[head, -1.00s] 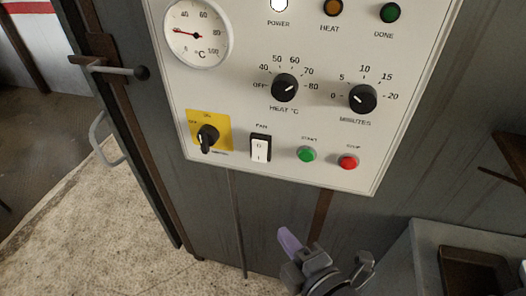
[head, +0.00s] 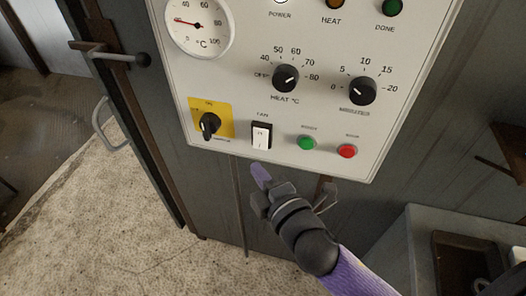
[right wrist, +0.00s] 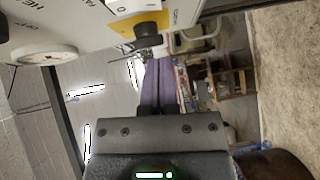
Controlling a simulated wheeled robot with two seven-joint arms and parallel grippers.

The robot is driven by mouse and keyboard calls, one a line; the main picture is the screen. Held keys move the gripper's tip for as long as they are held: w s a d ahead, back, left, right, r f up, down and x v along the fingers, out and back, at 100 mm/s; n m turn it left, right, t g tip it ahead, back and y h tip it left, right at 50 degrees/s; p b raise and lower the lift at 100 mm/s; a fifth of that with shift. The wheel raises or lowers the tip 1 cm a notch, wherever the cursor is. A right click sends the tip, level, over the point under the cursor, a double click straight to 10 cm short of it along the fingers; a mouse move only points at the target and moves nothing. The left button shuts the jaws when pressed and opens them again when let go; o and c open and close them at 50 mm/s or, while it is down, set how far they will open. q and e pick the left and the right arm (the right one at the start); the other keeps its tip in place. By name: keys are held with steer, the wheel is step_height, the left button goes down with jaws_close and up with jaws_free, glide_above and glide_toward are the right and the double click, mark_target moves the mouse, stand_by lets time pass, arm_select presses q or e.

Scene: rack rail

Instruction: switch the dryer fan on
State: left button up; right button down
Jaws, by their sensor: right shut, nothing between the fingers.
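The fan switch (head: 261,136) is a white rocker in a black frame under the word FAN, low on the white control panel (head: 225,85). Its white rocker also shows at the top of the right wrist view (right wrist: 132,6). My right gripper (head: 261,172) is just below the panel's lower edge, its purple fingertips together and empty, pointing up toward the switch. They are apart from the switch in the head view. In the right wrist view the closed purple fingers (right wrist: 160,80) reach up near the yellow plate. My left gripper is not in view.
Left of the switch is a black rotary knob (head: 209,124) on a yellow plate. Right of it are a green button (head: 307,143) and a red button (head: 347,151). Two dials (head: 286,78) and a gauge (head: 199,24) sit above. A door handle (head: 104,125) is at left.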

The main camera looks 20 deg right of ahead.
mark_target(254, 146)
steer(key=w, duration=0.1)
steer(key=w+d, duration=0.1)
steer(key=w, duration=0.1)
steer(key=w+d, duration=0.1)
steer(key=shift+w+f, duration=0.15)
steer(key=shift+f, duration=0.15)
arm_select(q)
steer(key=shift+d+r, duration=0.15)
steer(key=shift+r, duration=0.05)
